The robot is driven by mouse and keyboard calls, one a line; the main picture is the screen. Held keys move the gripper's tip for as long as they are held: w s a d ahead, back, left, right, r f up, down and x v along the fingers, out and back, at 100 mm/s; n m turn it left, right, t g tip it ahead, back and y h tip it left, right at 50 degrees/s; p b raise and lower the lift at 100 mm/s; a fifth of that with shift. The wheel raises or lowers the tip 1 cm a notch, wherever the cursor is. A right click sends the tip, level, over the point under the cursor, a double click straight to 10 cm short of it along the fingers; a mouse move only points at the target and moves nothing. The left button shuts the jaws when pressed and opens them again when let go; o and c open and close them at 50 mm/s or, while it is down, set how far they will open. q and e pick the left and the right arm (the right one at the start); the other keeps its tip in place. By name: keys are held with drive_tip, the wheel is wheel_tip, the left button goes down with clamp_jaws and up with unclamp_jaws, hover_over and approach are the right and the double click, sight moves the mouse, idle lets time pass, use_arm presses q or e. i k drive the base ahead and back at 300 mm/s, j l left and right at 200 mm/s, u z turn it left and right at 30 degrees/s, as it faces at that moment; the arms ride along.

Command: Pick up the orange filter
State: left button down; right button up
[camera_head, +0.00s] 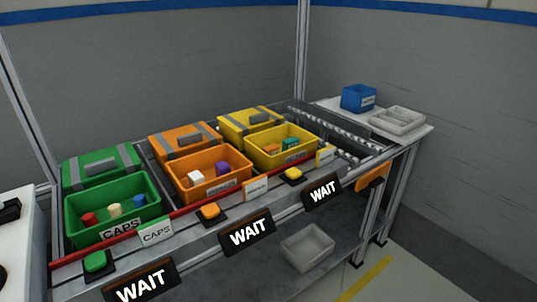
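The yellow open bin (281,157) stands at the right of the row of bins. Inside it lies a small orange item (270,148), which looks like the orange filter, beside teal-green items (290,145). The bin's front wall hides the lower part of these items. The label on this bin is too small to read. Neither of my grippers shows in this view.
An orange bin (209,187) holds white and purple pieces. A green bin (113,216) marked CAPS holds red, cream and blue pieces. Lidded boxes stand behind. A red rail (180,210), buttons and WAIT signs run along the front. A grey tray (307,247) sits lower.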

sight(273, 149)
drive_tip(key=i+z, duration=0.15)
drive_tip(key=z, duration=0.2)
drive_tip(key=i+z, duration=0.1)
drive_tip(key=z, duration=0.25)
drive_tip(key=i+z, duration=0.15)
drive_tip(key=z, duration=0.2)
drive_tip(key=j, duration=0.05)
